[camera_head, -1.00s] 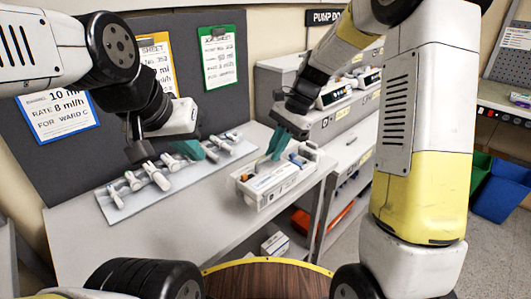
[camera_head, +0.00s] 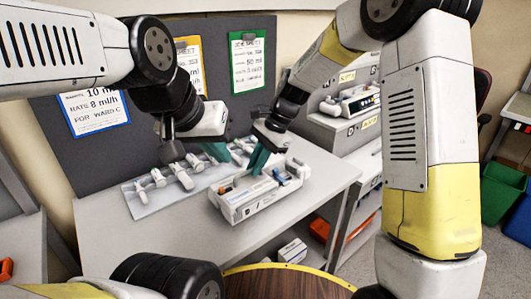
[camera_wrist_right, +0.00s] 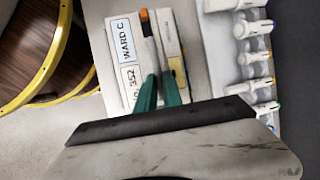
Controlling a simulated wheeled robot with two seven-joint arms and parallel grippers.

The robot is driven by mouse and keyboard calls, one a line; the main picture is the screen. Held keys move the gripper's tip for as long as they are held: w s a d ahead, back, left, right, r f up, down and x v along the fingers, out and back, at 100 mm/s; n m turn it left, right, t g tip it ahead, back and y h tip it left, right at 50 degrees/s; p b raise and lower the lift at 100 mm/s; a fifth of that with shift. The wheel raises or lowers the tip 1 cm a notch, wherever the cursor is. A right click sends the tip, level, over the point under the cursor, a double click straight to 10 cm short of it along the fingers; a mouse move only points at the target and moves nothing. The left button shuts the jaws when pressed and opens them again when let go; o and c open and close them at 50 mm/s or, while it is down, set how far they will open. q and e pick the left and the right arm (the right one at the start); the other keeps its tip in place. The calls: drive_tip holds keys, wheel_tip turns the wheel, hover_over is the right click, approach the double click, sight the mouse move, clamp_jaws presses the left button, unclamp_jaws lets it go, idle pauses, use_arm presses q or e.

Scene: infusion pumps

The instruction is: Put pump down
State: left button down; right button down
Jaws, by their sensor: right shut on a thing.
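The white infusion pump (camera_head: 243,207) is at the front middle of the table (camera_head: 190,237); I cannot tell whether its underside touches the tabletop. In the right wrist view the pump (camera_wrist_right: 129,78) shows labels reading "WARD C" and "352", and an orange-tipped part on top. My right gripper (camera_head: 257,163) reaches down onto the pump from above, its teal fingers (camera_wrist_right: 158,91) closed on its top. My left gripper (camera_head: 215,153) hangs over the syringe rack, left of the pump; its finger gap is unclear.
The rack (camera_head: 143,205) with several white syringes lies left of and behind the pump. Free tabletop is to the pump's right and in front-left. Another pump (camera_head: 352,101) sits on the grey cabinet at right. Job sheets hang on the dark panel (camera_head: 140,130) behind.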

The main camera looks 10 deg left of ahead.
drive_tip(key=shift+w+f, duration=0.1)
drive_tip(key=shift+f, duration=0.75)
drive_tip(key=shift+f, duration=0.1)
drive_tip(key=c, duration=1.5)
unclamp_jaws()
drive_tip(key=shift+f, duration=0.1)
drive_tip(key=v, duration=1.1)
drive_tip(key=s+d+r+n+t, duration=0.35)
drive_tip(key=s+d+r, duration=0.45)
drive_tip(key=d, duration=0.3)
drive_tip(key=s+d+n+t+h, duration=0.2)
drive_tip(key=s+d+n+t, duration=0.2)
drive_tip(key=s+d, duration=0.5)
drive_tip(key=shift+s+f+n+h, duration=0.15)
drive_tip(key=shift+s+n+h, duration=0.15)
drive_tip(key=shift+s+n, duration=0.8)
